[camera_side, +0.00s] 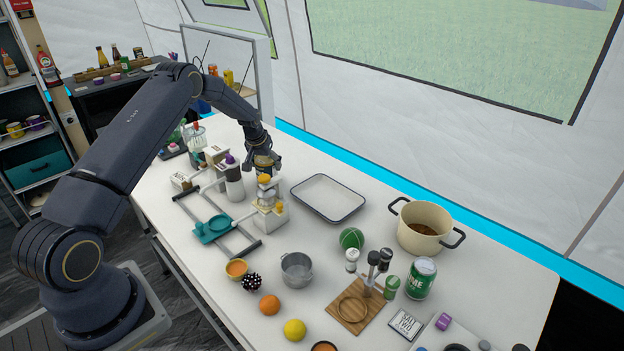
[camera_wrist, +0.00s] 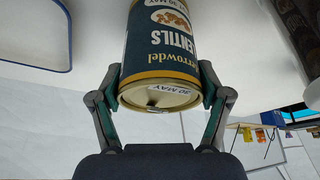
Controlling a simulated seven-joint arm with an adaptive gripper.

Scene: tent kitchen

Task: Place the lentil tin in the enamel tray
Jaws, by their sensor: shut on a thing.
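The lentil tin (camera_wrist: 160,45) is dark blue with gold bands and a "LENTILS" label, upside down in the wrist view. My gripper (camera_wrist: 160,92) is shut on it, with one finger on each side near its gold end. In the side view my gripper (camera_side: 263,165) is behind the white stand, left of the tray, and the tin (camera_side: 263,157) is partly hidden by the fingers. The enamel tray (camera_side: 327,196) is white with a dark blue rim and looks empty. A corner of it shows at the upper left of the wrist view (camera_wrist: 35,35).
A white stand with yellow parts (camera_side: 271,213) and a teal-and-grey frame (camera_side: 213,228) are close in front of my gripper. A white bottle (camera_side: 234,183) is on its left.

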